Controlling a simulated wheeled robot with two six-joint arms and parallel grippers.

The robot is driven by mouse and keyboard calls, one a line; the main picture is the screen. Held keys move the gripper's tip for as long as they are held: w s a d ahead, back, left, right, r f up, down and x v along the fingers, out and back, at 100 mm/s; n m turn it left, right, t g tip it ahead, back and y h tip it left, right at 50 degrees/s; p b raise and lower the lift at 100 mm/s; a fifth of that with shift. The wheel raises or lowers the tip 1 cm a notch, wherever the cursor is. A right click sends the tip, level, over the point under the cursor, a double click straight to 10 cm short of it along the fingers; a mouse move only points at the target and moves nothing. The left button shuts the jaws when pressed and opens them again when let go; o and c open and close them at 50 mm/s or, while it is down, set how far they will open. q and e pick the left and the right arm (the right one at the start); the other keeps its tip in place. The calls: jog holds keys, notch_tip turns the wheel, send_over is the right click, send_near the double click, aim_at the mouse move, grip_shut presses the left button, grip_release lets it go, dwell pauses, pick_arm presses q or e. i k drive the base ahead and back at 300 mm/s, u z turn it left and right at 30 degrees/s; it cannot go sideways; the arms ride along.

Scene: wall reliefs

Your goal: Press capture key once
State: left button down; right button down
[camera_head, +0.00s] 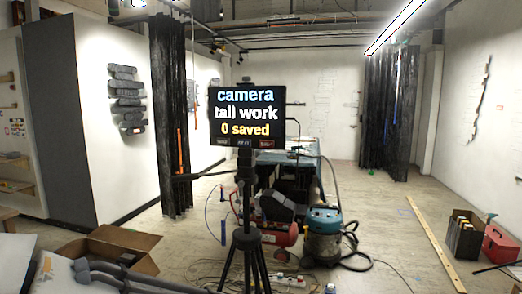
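A black screen (247,112) stands upright on a black tripod (246,240) near the middle of the head view. Its text reads "camera", "tall work" and "0 saved". Along its lower edge are small labelled keys: a dark one (222,141) at left, a bluish one (244,141) in the middle and a reddish one (266,142) at right. Their labels are too small to read, so I cannot tell which is the capture key. Neither of my grippers shows in this view.
A red compressor (278,232) and a blue-topped vacuum (323,240) stand behind and right of the tripod, with hoses and cables on the floor. An open cardboard box (112,247) is at lower left. A long yellowish strip (433,240) lies at right, near a red box (501,244).

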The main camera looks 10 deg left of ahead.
aim_at(263, 142)
jog(key=u, duration=0.1)
jog(key=k, duration=0.1)
jog(key=z, duration=0.2)
jog(key=i, duration=1.05)
jog(key=u, duration=0.65)
